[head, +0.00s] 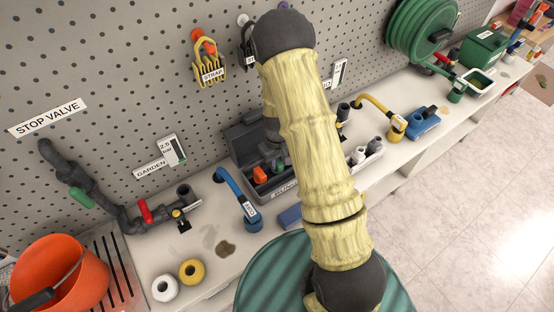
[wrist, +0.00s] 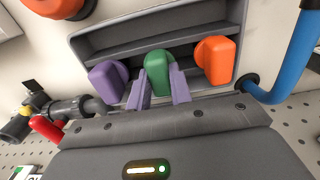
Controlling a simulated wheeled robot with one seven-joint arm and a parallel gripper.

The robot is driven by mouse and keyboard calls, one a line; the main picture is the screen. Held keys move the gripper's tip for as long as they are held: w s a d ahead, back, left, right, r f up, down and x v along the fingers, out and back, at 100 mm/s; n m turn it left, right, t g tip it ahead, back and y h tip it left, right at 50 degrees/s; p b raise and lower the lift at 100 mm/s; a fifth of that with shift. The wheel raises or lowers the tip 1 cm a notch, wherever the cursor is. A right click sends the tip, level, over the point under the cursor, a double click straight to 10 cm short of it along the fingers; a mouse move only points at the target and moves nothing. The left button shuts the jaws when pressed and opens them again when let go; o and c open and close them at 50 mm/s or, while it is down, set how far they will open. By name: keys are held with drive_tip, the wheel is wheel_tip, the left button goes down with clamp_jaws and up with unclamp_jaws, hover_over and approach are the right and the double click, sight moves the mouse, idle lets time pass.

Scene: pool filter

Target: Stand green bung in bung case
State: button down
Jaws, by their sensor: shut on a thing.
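The green bung (wrist: 158,70) is between the two fingers of my gripper (wrist: 160,90), which are shut on it. It shows in line with a purple bung (wrist: 108,80) and an orange bung (wrist: 214,58), one on each side. In the head view the dark grey bung case (head: 240,138) is open on the bench, with the orange bung (head: 260,175) and the green bung (head: 279,165) inside its outline. The green bung's lower end is hidden, so I cannot tell whether it touches the case floor. My arm covers the case's right part.
A blue bent pipe (head: 230,184) stands left of the case, with grey pipework and a red-handled valve (head: 145,211) beyond it. A white holder with grey fittings (head: 367,152) is to the right. The pegboard wall (head: 110,70) rises behind. An orange bucket (head: 60,275) is at far left.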

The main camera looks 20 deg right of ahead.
drive_tip(key=shift+f, duration=0.15)
drive_tip(key=c, duration=1.3)
unclamp_jaws()
drive_tip(key=shift+o, duration=0.2)
wheel_tip(320, 180, up, 12)
drive_tip(key=b, duration=0.1)
drive_tip(key=shift+r, duration=0.2)
drive_tip(key=shift+s, duration=0.1)
